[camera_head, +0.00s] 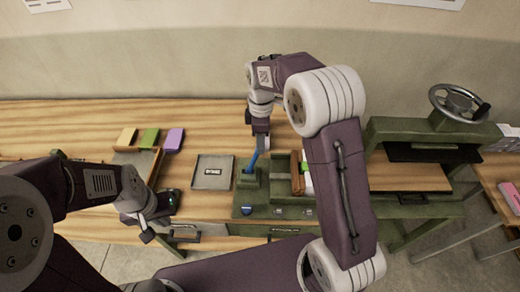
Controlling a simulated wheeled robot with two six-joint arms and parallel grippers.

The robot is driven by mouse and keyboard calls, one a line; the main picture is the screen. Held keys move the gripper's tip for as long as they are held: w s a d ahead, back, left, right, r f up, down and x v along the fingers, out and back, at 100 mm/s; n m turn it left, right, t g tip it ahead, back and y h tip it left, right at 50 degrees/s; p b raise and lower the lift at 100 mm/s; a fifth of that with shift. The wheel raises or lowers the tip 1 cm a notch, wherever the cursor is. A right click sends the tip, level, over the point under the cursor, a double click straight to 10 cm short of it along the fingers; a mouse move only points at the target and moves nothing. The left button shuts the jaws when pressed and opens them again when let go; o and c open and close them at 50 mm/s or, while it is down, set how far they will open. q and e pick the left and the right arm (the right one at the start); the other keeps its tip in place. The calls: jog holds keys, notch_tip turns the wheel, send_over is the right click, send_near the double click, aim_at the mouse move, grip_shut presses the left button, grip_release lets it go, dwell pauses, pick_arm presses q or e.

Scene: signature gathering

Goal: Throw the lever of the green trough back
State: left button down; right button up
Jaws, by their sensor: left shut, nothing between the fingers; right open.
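A dark green fixture (277,191) stands at the middle of the bench, with a blue lever (254,157) rising from its left part and leaning slightly right at the top. My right gripper (259,136) is open just above the lever's top; I cannot tell whether they touch. Yellow (127,137), green (149,138) and purple (174,139) pieces stand in a row behind a wooden holder at the left. I cannot tell which part is the green trough. My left gripper (149,233) is shut and empty near the front edge, left of the fixture.
A brown and white block (297,173) stands at the fixture's right, partly behind my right arm. A green press with a handwheel (459,103) stands at the right. The back of the bench is clear.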

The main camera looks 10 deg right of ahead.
aim_at(254, 161)
jog(key=f, duration=0.2)
jog(key=f+p, duration=0.1)
jog(key=f, duration=0.1)
jog(key=a+f, duration=0.1)
jog(key=f, duration=0.1)
jog(key=shift+w, duration=0.35)
jog(key=shift+s+d+f, duration=0.15)
jog(key=shift+d+f, duration=0.1)
jog(key=shift+f, duration=0.1)
grip_shut()
dwell(0.6)
